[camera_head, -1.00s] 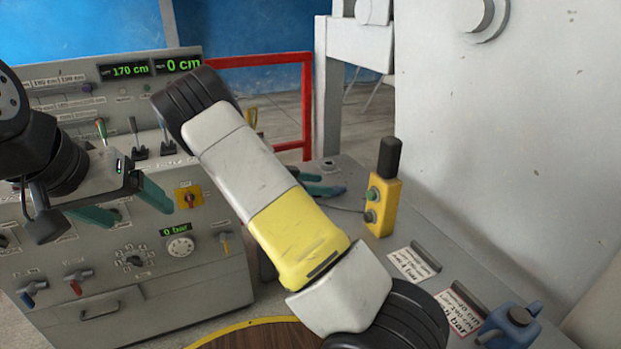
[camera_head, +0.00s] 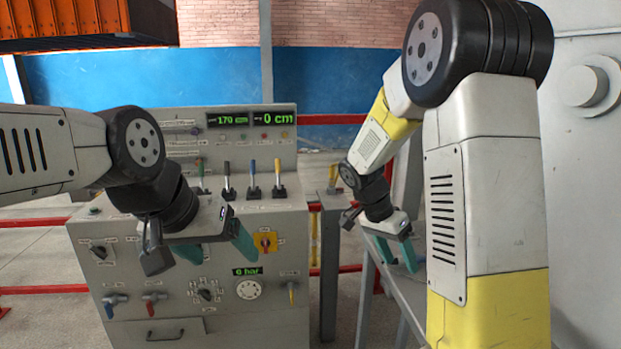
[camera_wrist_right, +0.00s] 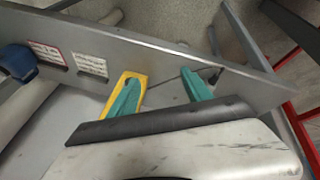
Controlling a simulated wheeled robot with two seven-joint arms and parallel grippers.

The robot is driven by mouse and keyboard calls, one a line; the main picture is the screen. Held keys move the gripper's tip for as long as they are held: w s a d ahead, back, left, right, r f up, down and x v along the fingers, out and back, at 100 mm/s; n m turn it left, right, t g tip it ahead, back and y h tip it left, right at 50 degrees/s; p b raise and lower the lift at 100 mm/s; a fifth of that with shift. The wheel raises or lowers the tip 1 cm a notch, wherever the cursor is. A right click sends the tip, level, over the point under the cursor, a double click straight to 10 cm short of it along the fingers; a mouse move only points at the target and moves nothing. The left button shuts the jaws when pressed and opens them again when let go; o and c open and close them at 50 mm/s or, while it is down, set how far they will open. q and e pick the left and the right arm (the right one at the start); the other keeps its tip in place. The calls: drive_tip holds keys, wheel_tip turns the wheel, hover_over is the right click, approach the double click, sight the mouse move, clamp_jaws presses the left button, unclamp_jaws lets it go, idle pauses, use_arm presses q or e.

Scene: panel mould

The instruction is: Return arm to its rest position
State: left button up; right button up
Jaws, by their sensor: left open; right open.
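My left arm reaches in from the left in the head view. Its gripper (camera_head: 216,250) is open and empty, with teal fingers apart in front of the control cabinet (camera_head: 215,325). My right arm stands bent at the right of the head view. Its gripper (camera_head: 399,260) is open and empty, pointing downward over the grey side bench. In the right wrist view the two teal fingers (camera_wrist_right: 161,92) are well apart with nothing held.
The cabinet carries several levers (camera_head: 253,180), a yellow-backed red switch (camera_head: 265,242) and displays (camera_head: 236,119). Red rails (camera_head: 335,119) stand behind. A large grey wall (camera_head: 590,220) is close at the right.

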drive_tip(key=s+a+r+n+t+y, duration=0.3)
drive_tip(key=s+r+n, duration=0.2)
drive_tip(key=s+r, duration=0.2)
drive_tip(key=s+a+r+n+t+y, duration=0.3)
drive_tip(key=s+r+n, duration=0.3)
drive_tip(key=s, duration=0.4)
drive_tip(key=shift+s+a+r+n+y, duration=0.15)
drive_tip(key=shift+a+r+n+y, duration=0.15)
drive_tip(key=shift+r+y, duration=0.3)
